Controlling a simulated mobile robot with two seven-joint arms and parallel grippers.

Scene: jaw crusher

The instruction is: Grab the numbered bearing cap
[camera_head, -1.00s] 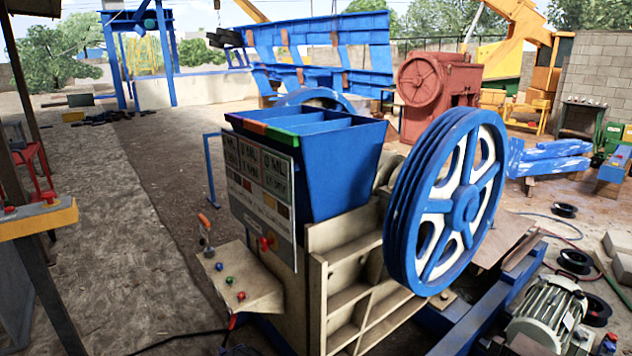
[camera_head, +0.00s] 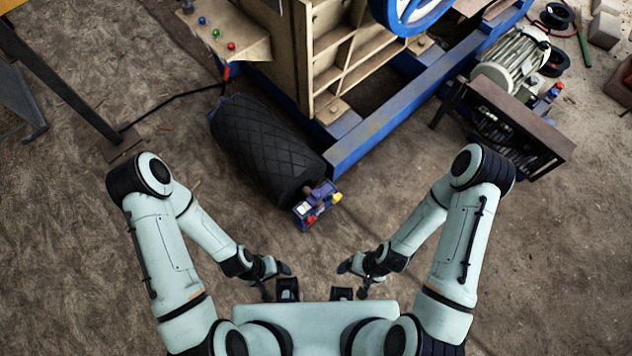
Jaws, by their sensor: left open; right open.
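I cannot make out a numbered bearing cap in the head view. My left gripper (camera_head: 277,281) is open and empty, low in the middle of the picture, close to my body. My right gripper (camera_head: 354,279) is open and empty, a little to the right of it. Both are clear of any object. A small blue box (camera_head: 300,222) with yellow, red, white and purple parts on it lies ahead of them; its details are too small to read.
A black ribbed roller (camera_head: 262,150) lies just behind the box. The beige crusher body (camera_head: 335,60) on its blue beam (camera_head: 385,128) stands beyond. A dark metal bench (camera_head: 520,115) and a motor (camera_head: 512,58) are at the right. Bare dirt surrounds my arms.

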